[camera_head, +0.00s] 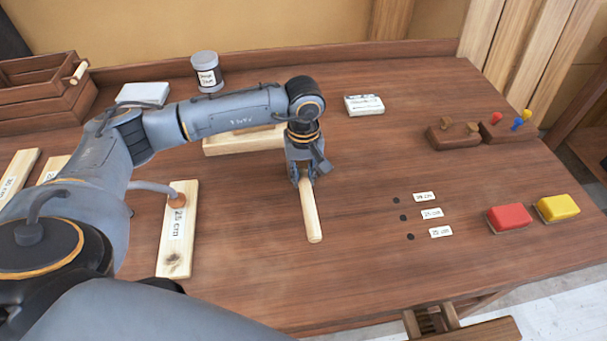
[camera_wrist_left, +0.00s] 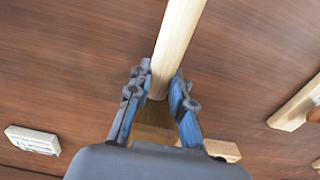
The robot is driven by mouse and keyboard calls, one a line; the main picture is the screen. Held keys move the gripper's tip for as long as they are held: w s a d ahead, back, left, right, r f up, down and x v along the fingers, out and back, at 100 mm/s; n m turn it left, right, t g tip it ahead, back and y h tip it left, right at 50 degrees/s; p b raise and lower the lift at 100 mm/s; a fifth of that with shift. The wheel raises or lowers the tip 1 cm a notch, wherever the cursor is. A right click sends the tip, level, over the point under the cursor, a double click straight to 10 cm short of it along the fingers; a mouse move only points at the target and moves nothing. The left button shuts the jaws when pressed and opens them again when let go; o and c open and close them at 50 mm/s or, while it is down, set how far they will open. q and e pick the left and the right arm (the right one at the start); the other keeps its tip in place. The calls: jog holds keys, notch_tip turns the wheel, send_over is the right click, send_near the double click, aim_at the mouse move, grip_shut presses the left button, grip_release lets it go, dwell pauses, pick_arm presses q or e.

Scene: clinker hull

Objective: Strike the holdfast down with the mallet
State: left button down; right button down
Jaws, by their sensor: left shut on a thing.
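My left gripper (camera_head: 303,178) is shut on the pale wooden handle of the mallet (camera_head: 310,215). The handle points toward the front of the bench in the head view. It also runs up between the fingers in the left wrist view (camera_wrist_left: 177,45). I cannot clearly make out the mallet's head; a brown wooden part shows between the fingers there. The holdfast (camera_head: 152,187) is a grey curved bar with a brown pad over the board marked 25 cm (camera_head: 175,250). My left arm hides part of it. The gripper is to the right of it, apart from it. My right gripper is out of view.
The bench (camera_head: 360,265) is clear around the mallet. A pale wooden tray (camera_head: 225,147) lies behind the gripper. Three dark holes with labels (camera_head: 432,213) are to the right, then a red block (camera_head: 509,216) and a yellow block (camera_head: 557,207). A grey tin (camera_head: 207,75) stands at the back.

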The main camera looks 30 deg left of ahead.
pick_arm(q)
jog(key=shift+w+r, duration=0.1)
jog(key=shift+r, duration=0.2)
jog(key=shift+r, duration=0.35)
jog(key=shift+r+p, duration=0.45)
jog(key=shift+r, duration=0.25)
notch_tip(320, 180, up, 6)
jog(key=p, duration=0.2)
jog(key=shift+r+p, duration=0.25)
jog(key=shift+p, duration=0.15)
dwell(0.3)
